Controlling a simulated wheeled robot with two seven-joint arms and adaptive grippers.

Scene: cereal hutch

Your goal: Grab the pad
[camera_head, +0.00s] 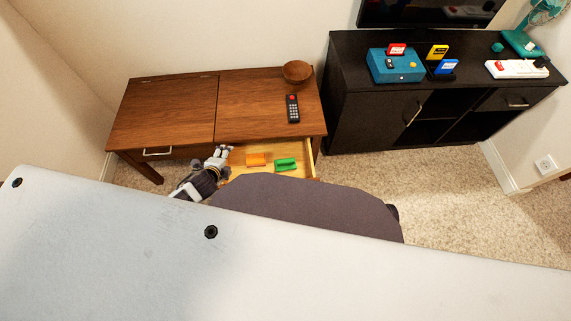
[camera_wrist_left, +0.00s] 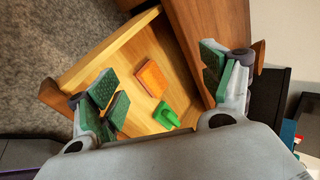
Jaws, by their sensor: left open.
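An orange rectangular block (camera_head: 256,160), which looks like the pad, lies flat in the open wooden drawer. In the left wrist view the orange block (camera_wrist_left: 153,79) sits between and beyond my spread fingers, apart from them. My left gripper (camera_head: 224,152) is open and empty, at the left side of the drawer, left of the orange block. The left wrist view shows its green-padded fingers (camera_wrist_left: 160,74) wide apart. A green item (camera_head: 286,164) lies right of the orange block. It also shows in the left wrist view (camera_wrist_left: 167,118). My right gripper is not in view.
The drawer (camera_head: 237,160) is pulled out from a brown wooden desk (camera_head: 165,110). A black remote (camera_head: 293,108) and a wooden bowl (camera_head: 297,71) stand on the desk. A black cabinet (camera_head: 365,100) with several gadgets stands at the right. My own body covers the foreground.

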